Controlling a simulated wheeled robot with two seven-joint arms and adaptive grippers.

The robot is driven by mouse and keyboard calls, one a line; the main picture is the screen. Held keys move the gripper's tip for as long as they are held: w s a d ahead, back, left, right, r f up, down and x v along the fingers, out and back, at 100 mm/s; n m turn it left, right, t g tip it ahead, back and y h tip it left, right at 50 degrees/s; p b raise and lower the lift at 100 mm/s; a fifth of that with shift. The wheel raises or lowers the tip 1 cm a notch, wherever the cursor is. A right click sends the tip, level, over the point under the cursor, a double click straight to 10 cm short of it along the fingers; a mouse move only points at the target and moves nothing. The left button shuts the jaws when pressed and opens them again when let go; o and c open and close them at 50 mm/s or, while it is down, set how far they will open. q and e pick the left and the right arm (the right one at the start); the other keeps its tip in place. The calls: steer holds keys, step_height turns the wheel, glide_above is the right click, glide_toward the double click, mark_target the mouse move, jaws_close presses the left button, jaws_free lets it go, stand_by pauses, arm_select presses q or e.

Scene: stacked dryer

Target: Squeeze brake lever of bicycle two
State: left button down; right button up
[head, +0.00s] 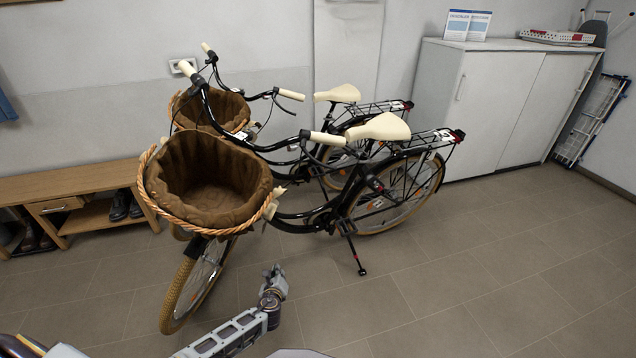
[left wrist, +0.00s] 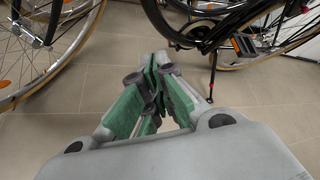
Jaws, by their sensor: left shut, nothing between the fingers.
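Two black bicycles with cream saddles and brown front baskets stand side by side. I cannot tell which one is bicycle two. The nearer bicycle (head: 380,127) has a cream grip (head: 327,138) on the near side, with a dark brake lever by it, too small to make out well. The farther bicycle (head: 340,93) has a similar grip (head: 291,95) and is partly hidden by the nearer one. My left gripper (head: 274,272) is low in front of the nearer bicycle, right of its front wheel, apart from both handlebars. In the left wrist view its green-padded fingers (left wrist: 155,65) are together and empty.
A wooden bench (head: 90,180) with shoes stands on the left by the wall. A white cabinet (head: 510,105) stands at the back right. The nearer bicycle's kickstand (head: 355,250) reaches the floor. The tiled floor (head: 470,270) at the right is clear.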

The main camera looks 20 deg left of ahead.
arm_select(q)
steer(key=w+d+r+m+t+b, duration=0.1)
steer(key=d+r+m+t+b, duration=0.2)
steer(key=r, duration=0.6)
steer(key=w+d+r+m+t+h+b, duration=0.1)
steer(key=d+r+m+t+b, duration=0.2)
steer(key=r+m, duration=0.3)
steer(key=w+d+r+m+t+h+b, duration=0.1)
steer(key=d+r+m+t+b, duration=0.2)
steer(key=r, duration=1.1)
steer(key=d+m+t, duration=0.1)
steer(key=d+t, duration=0.1)
steer(key=shift+w+d+r+m+t, duration=0.2)
steer(key=shift+w+d+m+t, duration=0.1)
steer(key=shift+d, duration=0.05)
arm_select(e)
step_height(320, 180, up, 14)
steer(key=w+a, duration=0.2)
steer(key=shift+w+a+t+y, duration=0.15)
steer(key=shift+a+t+y, duration=0.15)
steer(key=shift+t+y, duration=0.1)
arm_select(q)
steer(key=shift+w, duration=0.15)
